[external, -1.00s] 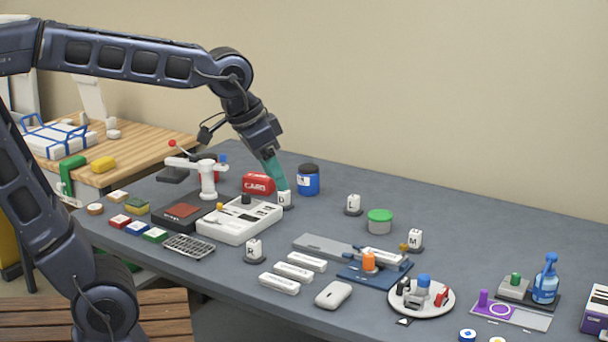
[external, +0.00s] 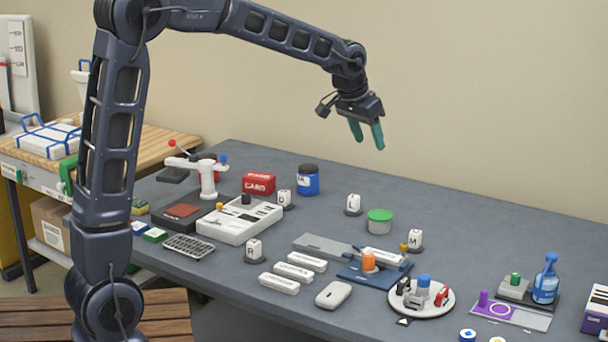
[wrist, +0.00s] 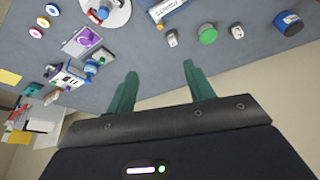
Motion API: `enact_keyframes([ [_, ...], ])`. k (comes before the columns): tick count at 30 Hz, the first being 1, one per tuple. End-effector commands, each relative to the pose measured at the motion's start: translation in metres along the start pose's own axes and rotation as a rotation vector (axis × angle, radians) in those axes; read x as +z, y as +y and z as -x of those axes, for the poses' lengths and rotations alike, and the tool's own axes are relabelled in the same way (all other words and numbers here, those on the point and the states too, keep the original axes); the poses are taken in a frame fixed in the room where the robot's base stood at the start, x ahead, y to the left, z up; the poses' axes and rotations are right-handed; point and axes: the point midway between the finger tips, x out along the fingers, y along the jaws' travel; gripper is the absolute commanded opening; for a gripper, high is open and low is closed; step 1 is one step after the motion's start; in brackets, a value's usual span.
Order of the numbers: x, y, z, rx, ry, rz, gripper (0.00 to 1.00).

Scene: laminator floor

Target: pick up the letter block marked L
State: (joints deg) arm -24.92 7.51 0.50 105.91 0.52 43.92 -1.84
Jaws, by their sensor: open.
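The white letter block marked L (external: 353,202) stands on a dark round base towards the back of the grey table, left of the green-lidded jar (external: 380,221). In the wrist view the L block (wrist: 237,31) is small near the top, right of the green lid, its letter not readable. My gripper (external: 368,142) is open and empty, in the air well above the table. Its two green fingers also show apart in the wrist view (wrist: 164,76), with no block between them.
Other letter blocks stand nearby: M (external: 415,239), R (external: 254,250) and one (external: 284,198) by the red card box (external: 258,184). A dark-lidded blue jar (external: 308,179) is behind on the left. The tabletop around the L block is fairly clear.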

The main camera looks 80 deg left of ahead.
Motion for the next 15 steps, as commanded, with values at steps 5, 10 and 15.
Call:
enact_keyframes([
  [5, -0.041, -0.042, -0.051, -0.025, -0.003, 0.058, 0.53],
  [10, -0.071, -0.086, -0.101, -0.047, -0.004, 0.111, 0.53],
  [15, -0.095, -0.134, -0.153, -0.069, -0.005, 0.162, 0.53],
])
